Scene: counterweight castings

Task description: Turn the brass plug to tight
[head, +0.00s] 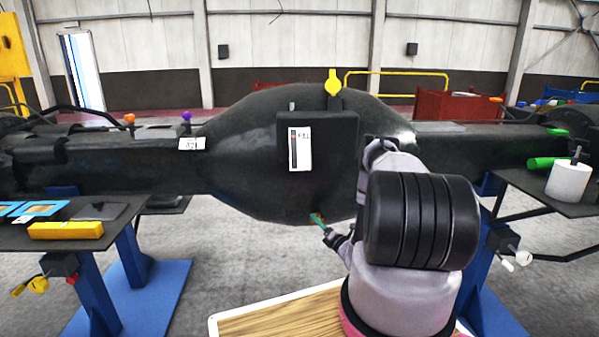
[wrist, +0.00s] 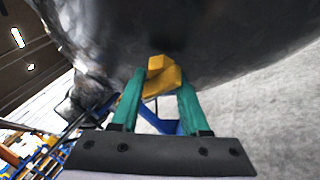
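The brass plug (wrist: 163,70) sits low on the underside of the large dark casting (head: 250,165). In the wrist view it shows as a yellow, angular block against the dark metal. My gripper (wrist: 163,85) has two green fingers, one on each side of the plug, and the plug fills the gap between their tips. The fingers appear shut on it. In the head view my gripper (head: 317,219) reaches up to the casting's lower edge, and the plug is mostly hidden there by the fingertips.
A left table (head: 60,237) holds a yellow block (head: 66,230) and blue-framed items. A right table (head: 545,190) holds a white cylinder (head: 568,182) and a green cylinder (head: 546,162). Blue stands (head: 140,270) flank the floor below the casting. A wooden board (head: 275,318) lies in front.

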